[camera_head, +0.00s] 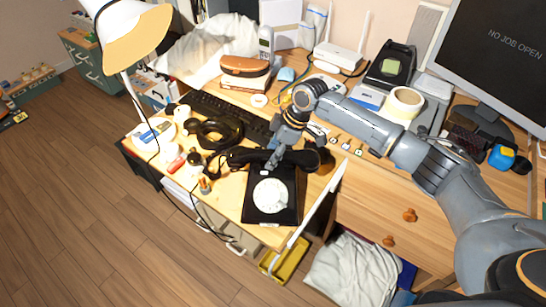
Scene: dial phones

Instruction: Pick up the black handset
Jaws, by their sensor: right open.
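The black handset (240,158) lies across the top of a black dial phone (288,212) with a white dial, near the desk's front edge. My right gripper (274,162) points down at the handset's middle part, very close to it or around it. Its jaws are open, and I cannot tell whether they touch the handset. The gripper hides part of the handset. My left gripper is not in view.
A black keyboard (228,115) and a black headset (219,133) lie behind and left of the phone. A white lamp (131,38) stands at left. A monitor (500,55) stands at right. Small items crowd the desk's left end.

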